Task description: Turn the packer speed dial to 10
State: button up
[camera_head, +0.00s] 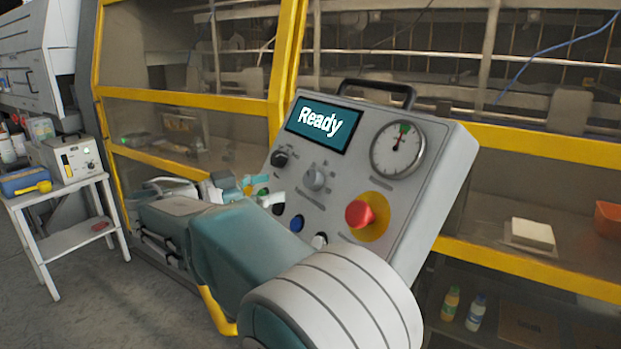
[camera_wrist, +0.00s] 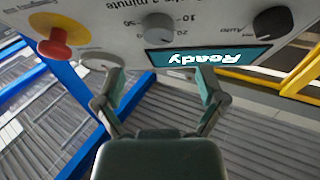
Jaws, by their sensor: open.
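The packer speed dial is the grey knob (camera_head: 314,179) in the middle of the sloped control panel (camera_head: 410,222). The wrist view shows the panel upside down, with the grey dial (camera_wrist: 160,27) at top centre and numbers including 10 printed near it.
The panel also bears a "Ready" screen (camera_head: 323,123), a black knob (camera_head: 279,158), a red stop button (camera_head: 360,213), a round gauge (camera_head: 397,149) and small buttons. A yellow-framed machine (camera_head: 285,60) stands behind. A white side table (camera_head: 75,240) is at left.

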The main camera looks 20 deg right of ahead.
aim_at(309, 178)
jog(key=d, duration=0.7)
jog(key=shift+w+d, duration=0.25)
jog(key=shift+d, duration=0.1)
jog(key=shift+a, duration=0.2)
jog(key=shift+c, duration=1.3)
jog(key=shift+a, duration=0.1)
jog(key=c, duration=0.9)
